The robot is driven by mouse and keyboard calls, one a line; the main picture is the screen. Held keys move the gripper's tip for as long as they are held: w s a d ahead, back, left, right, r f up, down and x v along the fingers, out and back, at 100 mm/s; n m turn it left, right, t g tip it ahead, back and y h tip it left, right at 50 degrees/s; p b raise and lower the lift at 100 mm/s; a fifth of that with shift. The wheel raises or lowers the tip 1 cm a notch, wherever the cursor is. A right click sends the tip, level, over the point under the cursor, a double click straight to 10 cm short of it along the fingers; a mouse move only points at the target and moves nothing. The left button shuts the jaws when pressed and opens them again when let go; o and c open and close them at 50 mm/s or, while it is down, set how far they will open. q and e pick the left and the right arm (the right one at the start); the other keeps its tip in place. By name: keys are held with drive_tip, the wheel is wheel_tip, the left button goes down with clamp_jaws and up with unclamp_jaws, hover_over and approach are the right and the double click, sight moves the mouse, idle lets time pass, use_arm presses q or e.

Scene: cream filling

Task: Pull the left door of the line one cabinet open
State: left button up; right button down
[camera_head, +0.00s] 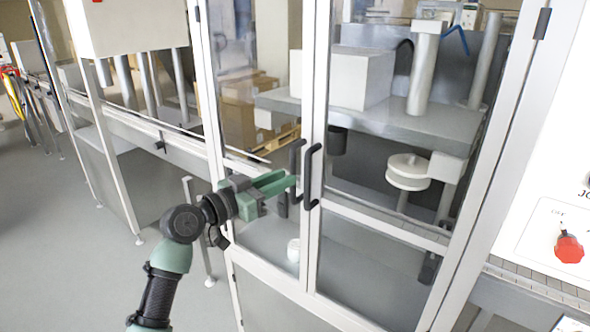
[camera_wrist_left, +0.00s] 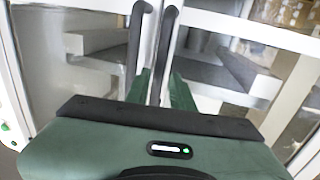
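The line one cabinet has two glazed doors in white frames, both standing shut. The left door (camera_head: 215,85) carries a black bar handle (camera_head: 296,168), and the right door's black handle (camera_head: 312,176) is close beside it. My left gripper (camera_head: 288,184) is at the left door's handle, its green fingers pointing at it. In the left wrist view the gripper (camera_wrist_left: 161,90) has its fingers apart, with the left door's handle (camera_wrist_left: 166,45) running down between them. The other handle (camera_wrist_left: 135,40) is outside the fingers. Whether the fingers touch the handle is unclear. My right gripper is not in view.
Inside the cabinet are a grey shelf (camera_head: 430,124), a white box (camera_head: 345,78) and a white disc-shaped part (camera_head: 407,171). A panel with a red knob (camera_head: 569,248) is at the right. Open grey floor (camera_head: 60,260) lies at the left.

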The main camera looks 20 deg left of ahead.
sight(293, 198)
use_arm(q)
drive_tip(key=shift+p+x, duration=0.45)
drive_tip(key=shift+x, duration=1.45)
drive_tip(key=shift+d, duration=0.1)
clamp_jaws()
